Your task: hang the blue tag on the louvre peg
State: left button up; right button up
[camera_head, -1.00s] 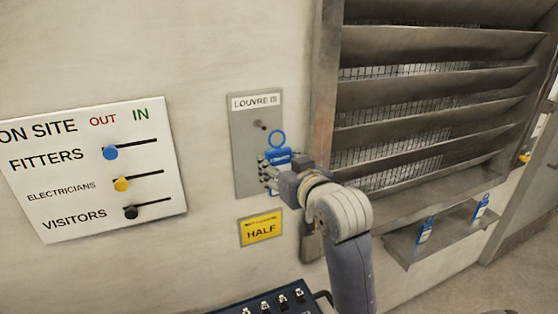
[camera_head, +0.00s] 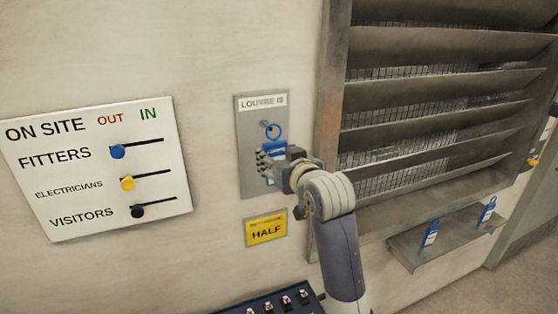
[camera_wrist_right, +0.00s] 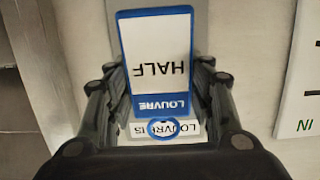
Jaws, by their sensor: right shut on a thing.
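The blue tag (camera_head: 275,149) has a ring on top and, in the right wrist view, a white face (camera_wrist_right: 158,65) reading HALF above a blue LOUVRE band. My right gripper (camera_head: 268,161) is shut on it in front of the grey LOUVRE plate (camera_head: 252,181). The louvre peg (camera_head: 264,124) sticks out below the plate's label. The tag's ring appears right beside the peg, overlapping it in the picture; I cannot tell whether it is around it. In the right wrist view the peg is not clear. My left gripper is not in view.
The metal louvre (camera_head: 430,125) stands right of the plate. A shelf (camera_head: 408,255) below it holds two other blue tags (camera_head: 431,233). A yellow HALF sign (camera_head: 266,229) is below the plate. An ON SITE board (camera_head: 85,205) is at left.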

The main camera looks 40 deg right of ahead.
jog(key=shift+r+x, duration=0.1)
jog(key=shift+x, duration=0.7)
jog(key=shift+r+x, duration=0.15)
jog(key=shift+x, duration=0.65)
jog(key=shift+w+d+f, duration=0.2)
jog(key=shift+w+f, duration=0.25)
jog(key=shift+w, duration=0.15)
jog(key=o, duration=1)
jog(key=shift+o, duration=0.2)
jog(key=v, duration=0.7)
jog(key=shift+s, duration=0.3)
